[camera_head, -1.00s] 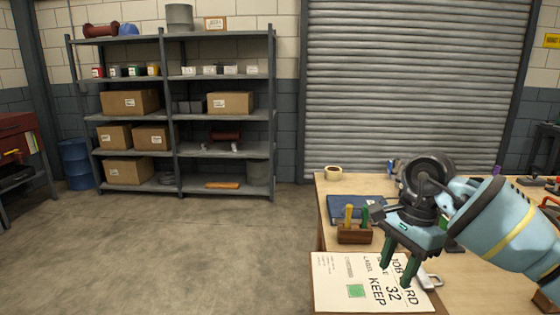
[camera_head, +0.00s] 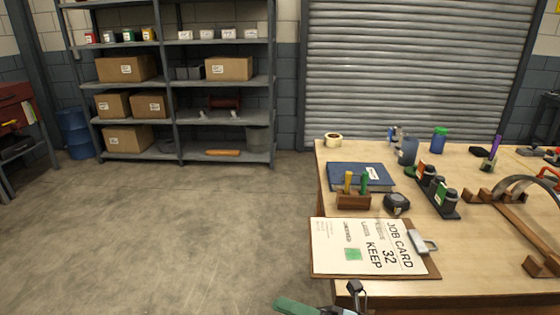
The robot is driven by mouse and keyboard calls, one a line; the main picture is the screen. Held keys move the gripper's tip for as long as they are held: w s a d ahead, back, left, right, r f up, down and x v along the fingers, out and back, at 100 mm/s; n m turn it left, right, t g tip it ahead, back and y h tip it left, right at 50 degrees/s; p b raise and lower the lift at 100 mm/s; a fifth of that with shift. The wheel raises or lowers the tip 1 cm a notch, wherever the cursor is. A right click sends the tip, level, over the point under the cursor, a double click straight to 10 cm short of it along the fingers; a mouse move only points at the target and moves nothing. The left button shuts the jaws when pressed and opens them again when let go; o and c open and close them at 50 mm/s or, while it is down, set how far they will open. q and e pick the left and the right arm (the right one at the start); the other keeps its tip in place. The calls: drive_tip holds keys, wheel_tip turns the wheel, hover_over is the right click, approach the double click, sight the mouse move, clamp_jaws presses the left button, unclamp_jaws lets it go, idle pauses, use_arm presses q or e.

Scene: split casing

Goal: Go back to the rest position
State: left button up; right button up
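My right gripper (camera_head: 297,306) shows only in part at the bottom edge of the head view, in front of the workbench's near left corner. One green finger and some dark wrist parts show. The rest is cut off by the frame, so I cannot tell whether it is open or shut. I see nothing held in the visible part. My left gripper is not in view.
The wooden workbench (camera_head: 470,285) holds a job card clipboard (camera_head: 362,247), a blue binder (camera_head: 350,174), a tape measure (camera_head: 397,204) and, at right, a dark arched part (camera_head: 530,181) near wooden blocks. Open floor (camera_head: 220,225) lies left. Shelving (camera_head: 190,157) stands behind.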

drive_tip(key=s+d+f+m+t+h, duration=0.3)
drive_tip(key=d+f+m+t+h, duration=0.4)
drive_tip(key=m, duration=0.6)
drive_tip(key=s+d+f+m+t+h, duration=0.2)
drive_tip(key=d+f+m+t+h, duration=0.2)
drive_tip(key=f+m+h, duration=0.7)
drive_tip(key=s+d+f+m+g, duration=0.3)
drive_tip(key=s+f+m, duration=0.3)
drive_tip(key=s, duration=0.3)
drive_tip(key=s+d+f+m+g, duration=0.4)
drive_tip(key=s+f+m, duration=0.2)
drive_tip(key=s, duration=0.4)
drive_tip(key=shift+d+m+h+p, duration=0.25)
drive_tip(key=shift+m+h+p, duration=0.15)
drive_tip(key=shift+m, duration=0.2)
drive_tip(key=shift+s, duration=0.1)
